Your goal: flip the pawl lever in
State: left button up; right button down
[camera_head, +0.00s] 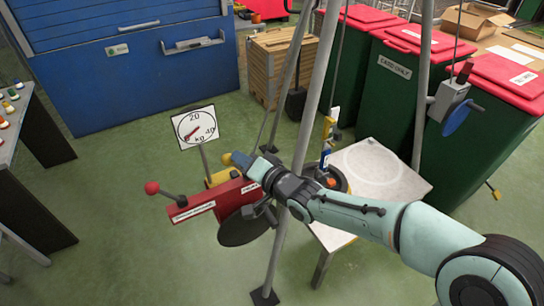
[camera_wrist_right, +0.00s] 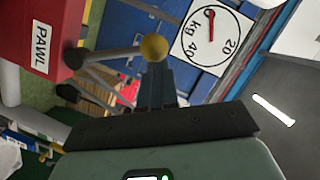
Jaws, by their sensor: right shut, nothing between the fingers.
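The pawl lever is a grey rod with a yellow ball knob (camera_wrist_right: 154,47). It comes out of the red housing (camera_wrist_right: 40,35) labelled PAWL in the right wrist view. In the head view the yellow knob (camera_head: 227,158) shows at the tip of my right gripper (camera_head: 240,160). My right gripper's fingers (camera_wrist_right: 157,75) are shut with nothing between them. Their tips are right at the knob; I cannot tell whether they touch it. In the head view my wrist partly covers the red housing (camera_head: 215,200). My left gripper is not in view.
A second lever with a red knob (camera_head: 151,188) sticks out at the housing's left. A kg dial (camera_head: 195,127) stands behind it. Grey tripod legs (camera_head: 303,110) rise close to my right arm. A small white table (camera_head: 400,195) and green bins (camera_head: 400,90) are at right.

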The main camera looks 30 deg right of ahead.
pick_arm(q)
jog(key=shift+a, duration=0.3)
pick_arm(e)
jog(key=shift+a+f, duration=0.1)
jog(key=shift+a, duration=0.1)
dwell(0.3)
